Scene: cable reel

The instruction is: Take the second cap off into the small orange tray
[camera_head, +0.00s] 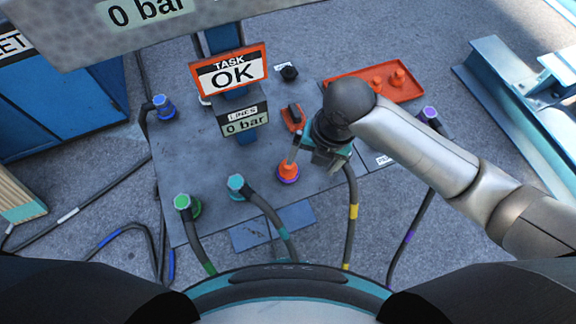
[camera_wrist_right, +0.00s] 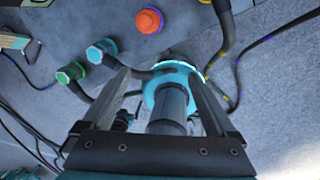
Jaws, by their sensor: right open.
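An orange cap (camera_head: 288,170) with a purple ring at its base sits on the grey panel, left of my right gripper. It also shows at the top of the right wrist view (camera_wrist_right: 149,20), beyond the fingertips. The orange tray (camera_head: 408,95) lies at the back right with two orange caps (camera_head: 376,83) (camera_head: 398,77) in it. My right gripper (camera_head: 312,156) is low over the panel, beside the cap; its fingers (camera_wrist_right: 158,73) are apart and do not hold the cap. A grey cylinder with a cyan ring (camera_wrist_right: 170,82) shows between them. My left gripper is out of view.
Green (camera_head: 183,202), cyan (camera_head: 236,183), blue (camera_head: 164,106) and purple (camera_head: 430,113) connectors with hoses stand around the panel. A yellow-marked hose (camera_head: 353,211) runs below my right gripper. A red-orange piece with a dark handle (camera_head: 293,115) and the OK sign (camera_head: 230,73) stand behind.

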